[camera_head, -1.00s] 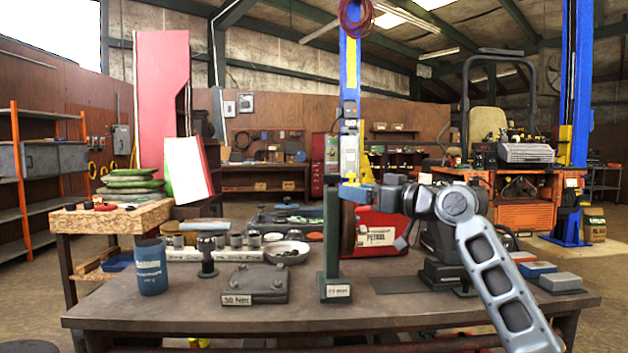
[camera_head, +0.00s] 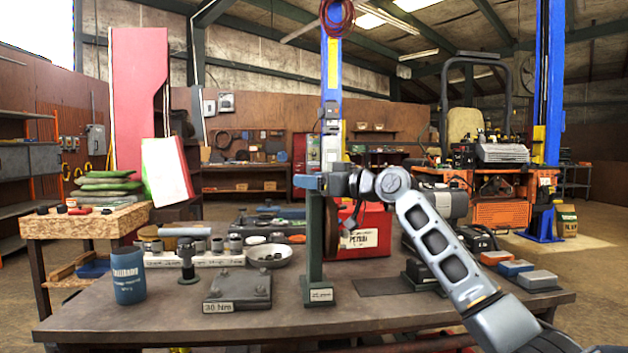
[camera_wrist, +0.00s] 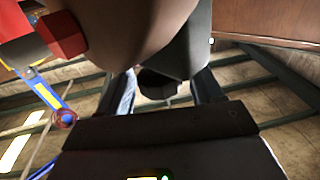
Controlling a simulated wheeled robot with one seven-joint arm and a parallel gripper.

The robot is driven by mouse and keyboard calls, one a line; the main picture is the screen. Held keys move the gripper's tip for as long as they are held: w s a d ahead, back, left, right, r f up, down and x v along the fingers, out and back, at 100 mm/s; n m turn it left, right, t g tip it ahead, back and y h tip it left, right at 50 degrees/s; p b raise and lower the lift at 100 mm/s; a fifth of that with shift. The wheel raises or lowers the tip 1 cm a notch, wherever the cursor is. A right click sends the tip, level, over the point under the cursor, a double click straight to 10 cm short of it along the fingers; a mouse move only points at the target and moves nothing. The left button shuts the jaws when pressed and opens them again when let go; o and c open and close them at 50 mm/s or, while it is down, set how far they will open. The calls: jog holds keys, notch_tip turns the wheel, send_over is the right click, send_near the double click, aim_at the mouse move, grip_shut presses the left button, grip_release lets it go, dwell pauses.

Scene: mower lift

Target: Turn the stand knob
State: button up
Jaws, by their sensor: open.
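The dark green stand (camera_head: 314,245) rises from the front of the workbench, with a white label on its foot. A brown round disc (camera_head: 331,222) shows partly behind its right side. My gripper (camera_head: 308,183) is at the stand's top, its blue-grey end crossing it from the right. In the wrist view my gripper (camera_wrist: 165,88) is open, with a finger on each side of a dark rounded part (camera_wrist: 157,84), possibly the knob; contact cannot be told. A large brown rounded surface (camera_wrist: 130,35) fills the top of that view. No knob shows clearly in the head view.
A blue cup (camera_head: 128,275), a grey plate block (camera_head: 237,290) and a metal bowl (camera_head: 269,256) stand left of the stand on the workbench (camera_head: 180,325). A red case (camera_head: 372,232) is behind it. Small blocks (camera_head: 515,267) lie at the right.

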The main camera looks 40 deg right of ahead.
jog(key=c, duration=1)
jog(key=shift+r, duration=0.15)
